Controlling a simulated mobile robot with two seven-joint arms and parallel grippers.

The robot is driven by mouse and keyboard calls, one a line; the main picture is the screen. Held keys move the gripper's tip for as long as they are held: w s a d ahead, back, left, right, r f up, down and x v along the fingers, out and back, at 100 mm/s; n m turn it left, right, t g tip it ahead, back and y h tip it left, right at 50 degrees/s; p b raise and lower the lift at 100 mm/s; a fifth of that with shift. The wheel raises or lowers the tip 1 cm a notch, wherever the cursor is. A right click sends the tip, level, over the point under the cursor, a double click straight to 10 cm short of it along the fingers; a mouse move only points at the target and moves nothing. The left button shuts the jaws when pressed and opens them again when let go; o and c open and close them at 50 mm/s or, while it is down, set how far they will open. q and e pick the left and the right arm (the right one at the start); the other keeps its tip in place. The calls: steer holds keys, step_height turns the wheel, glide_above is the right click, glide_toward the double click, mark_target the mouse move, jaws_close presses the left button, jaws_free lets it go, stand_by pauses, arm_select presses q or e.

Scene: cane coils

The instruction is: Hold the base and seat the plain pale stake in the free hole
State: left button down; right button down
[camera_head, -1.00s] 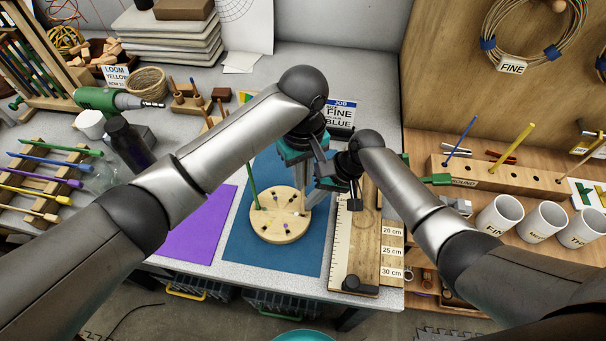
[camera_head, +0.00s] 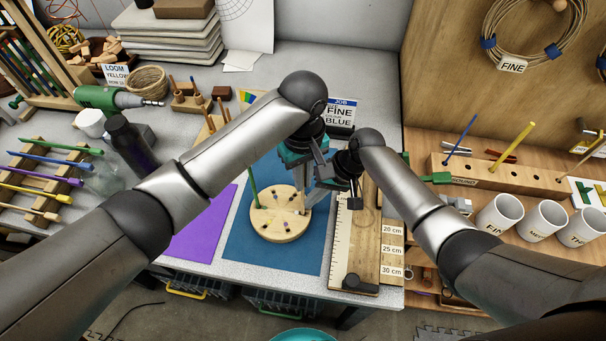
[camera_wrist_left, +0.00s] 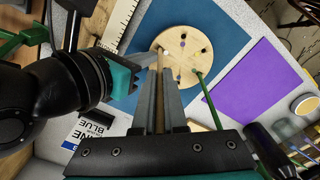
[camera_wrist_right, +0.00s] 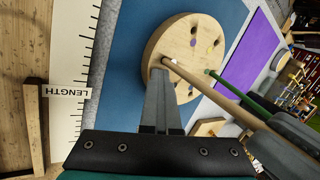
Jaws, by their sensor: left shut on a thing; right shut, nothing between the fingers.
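The round pale wooden base (camera_head: 268,232) lies on the blue mat, with holes around its top. A green stake (camera_head: 253,187) stands up from its left side. My left gripper (camera_wrist_left: 160,75) is shut on the plain pale stake (camera_wrist_right: 205,82), above the base's right side. The stake's lower end is at the base near its rim; I cannot tell whether it is in a hole. My right gripper (camera_wrist_right: 162,75) is shut and empty, its fingertips close to the rim beside the stake's foot. Contact with the base is unclear. In the head view the grippers partly hide the stake.
A ruler board with length labels (camera_head: 368,245) lies just right of the base. A purple mat (camera_head: 203,230) lies to the left. White cups (camera_head: 500,214) and a holed wooden rack (camera_head: 500,172) stand at right. Coloured rods rest on a rack (camera_head: 45,180) at left.

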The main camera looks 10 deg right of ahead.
arm_select(q)
steer(key=shift+f, duration=1)
arm_select(e)
steer(key=shift+s+d+f, duration=0.1)
steer(key=shift+s+f, duration=0.1)
steer(key=shift+f, duration=0.05)
arm_select(q)
steer(key=c, duration=0.9)
jaws_free()
step_height(320, 180, up, 7)
step_height(320, 180, up, 7)
steer(key=p, duration=0.7)
steer(key=shift+f, duration=0.1)
arm_select(e)
steer(key=r, duration=0.6)
steer(key=shift+w+r, duration=0.2)
steer(key=shift+r, duration=0.1)
steer(key=shift+f, duration=0.1)
